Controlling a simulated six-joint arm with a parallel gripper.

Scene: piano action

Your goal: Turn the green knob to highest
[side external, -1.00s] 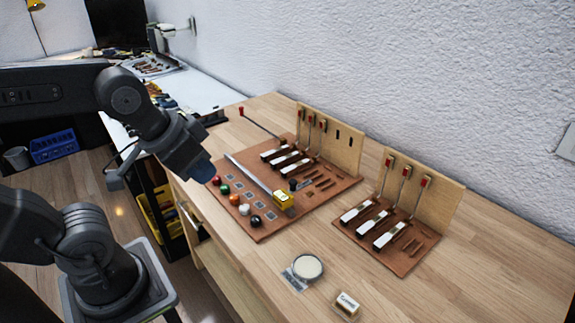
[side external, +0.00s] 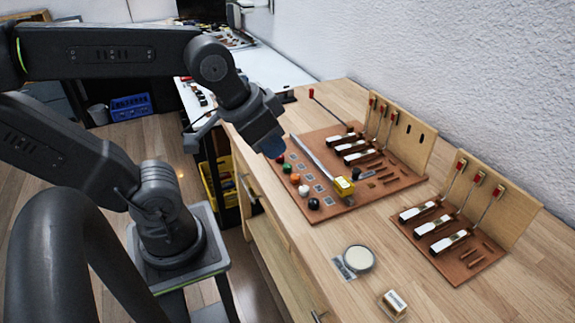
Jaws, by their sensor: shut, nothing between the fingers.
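The green knob (side external: 287,168) stands on the brown board (side external: 338,212) in a row of coloured knobs along its left edge. It sits between a red knob (side external: 280,158) and an orange knob (side external: 295,178). Which way the green knob is turned is too small to tell.
White (side external: 304,190) and black (side external: 313,203) knobs continue the row. A metal rod with a yellow block (side external: 344,187) lies beside it. Piano hammers and upright panels stand behind. A second hammer board (side external: 455,262), a round dish (side external: 359,258) and a small box (side external: 393,304) are to the right.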

